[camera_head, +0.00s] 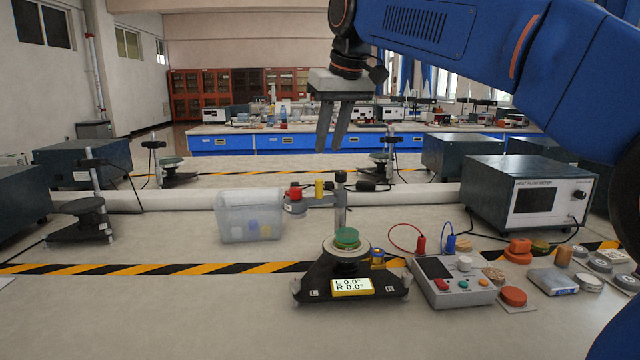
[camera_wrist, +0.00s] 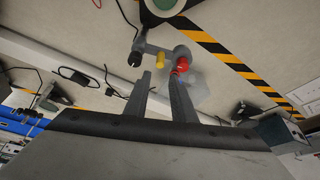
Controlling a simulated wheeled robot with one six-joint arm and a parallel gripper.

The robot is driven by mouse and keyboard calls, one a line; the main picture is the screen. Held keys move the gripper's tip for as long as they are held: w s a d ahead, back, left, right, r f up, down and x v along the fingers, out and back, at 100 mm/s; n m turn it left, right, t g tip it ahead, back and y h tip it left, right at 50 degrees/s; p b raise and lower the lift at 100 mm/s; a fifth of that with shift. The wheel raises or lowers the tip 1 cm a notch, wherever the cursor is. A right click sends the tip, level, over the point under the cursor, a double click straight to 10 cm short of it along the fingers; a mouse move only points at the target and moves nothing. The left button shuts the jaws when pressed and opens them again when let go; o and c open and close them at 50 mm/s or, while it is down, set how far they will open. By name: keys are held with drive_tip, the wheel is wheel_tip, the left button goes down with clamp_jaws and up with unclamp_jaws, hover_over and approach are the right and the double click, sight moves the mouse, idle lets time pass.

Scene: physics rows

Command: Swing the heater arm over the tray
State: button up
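The grey heater arm (camera_head: 297,207) juts left from an upright post (camera_head: 340,203) on a black-based stand (camera_head: 315,285). It bears a red knob (camera_head: 295,191) and a yellow knob (camera_head: 319,188), and points away from the green-topped round tray (camera_head: 347,238) in front of the post. In the wrist view, the heater arm (camera_wrist: 153,49) lies just beyond my fingertips, with the red knob (camera_wrist: 182,64) partly behind one finger. My gripper (camera_head: 330,150) is open and empty, pointing down above and behind the stand; it also shows in the wrist view (camera_wrist: 162,75). I see no contact.
A clear bin (camera_head: 229,224) stands left of the heater arm. A heat flow meter (camera_head: 490,198) and a control box (camera_head: 449,291) with red and blue leads are on the right, with several small discs. Striped tape (camera_head: 120,269) crosses the bench. The front left is clear.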

sight(319, 183)
drive_tip(key=x, duration=1.2)
drive_tip(key=shift+f, duration=0.35)
clamp_jaws()
